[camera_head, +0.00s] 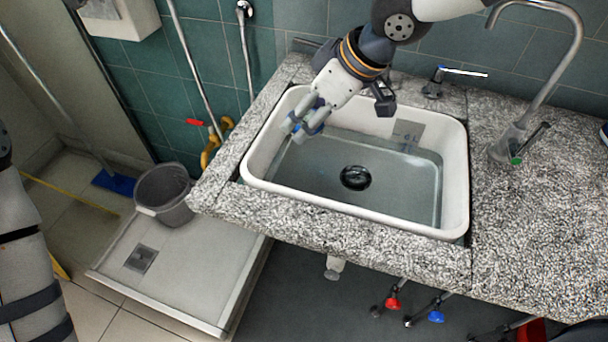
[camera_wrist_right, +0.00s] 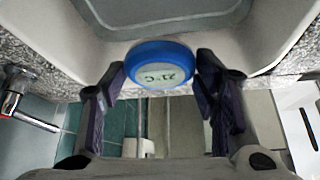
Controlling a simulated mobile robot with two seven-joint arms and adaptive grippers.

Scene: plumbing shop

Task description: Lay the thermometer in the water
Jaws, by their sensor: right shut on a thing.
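The thermometer (camera_wrist_right: 160,66) is a round blue-rimmed disc with a pale face reading 21°C in the right wrist view. My right gripper (camera_wrist_right: 161,76) is shut on it, one finger on each side. In the head view the right gripper (camera_head: 301,127) is above the left part of the white sink (camera_head: 256,163), with the blue thermometer (camera_head: 315,119) partly hidden by the fingers. The water (camera_head: 310,172) lies in the basin below and to the right, clear and greyish, over a dark round drain (camera_head: 355,178). My left gripper is out of view.
The sink is set in a speckled stone counter (camera_head: 540,215). A curved metal tap (camera_head: 548,95) stands right of the basin, and a small lever tap (camera_head: 440,82) is behind it. A grey bucket (camera_head: 165,193) stands in a low shower tray (camera_head: 190,262) at left.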

